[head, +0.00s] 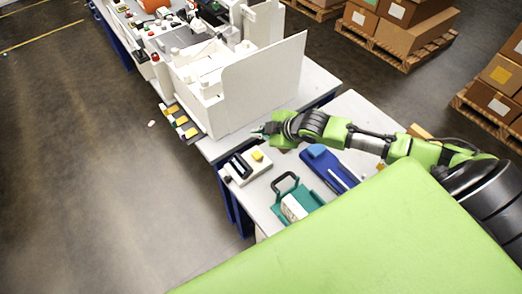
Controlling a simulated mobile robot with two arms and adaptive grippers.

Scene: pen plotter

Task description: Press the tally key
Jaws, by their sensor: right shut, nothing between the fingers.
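A small white device (238,175) with a dark slot or display stands near the left edge of the grey table. A raised yellow key (257,156) sits on its back right part; I take this for the tally key, but no label is readable. My right gripper (260,132) reaches in from the right and is shut and empty. It points left and appears just beyond the yellow key in the picture, apart from it. Its exact height above the table is hard to tell. My left gripper is not in view.
A teal clamp-like holder (282,212) with a dark handle and a blue unit (320,153) stand on the table right of the device. A tall white machine panel (262,80) rises behind my right gripper. Pallets of boxes (405,35) stand at the back right.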

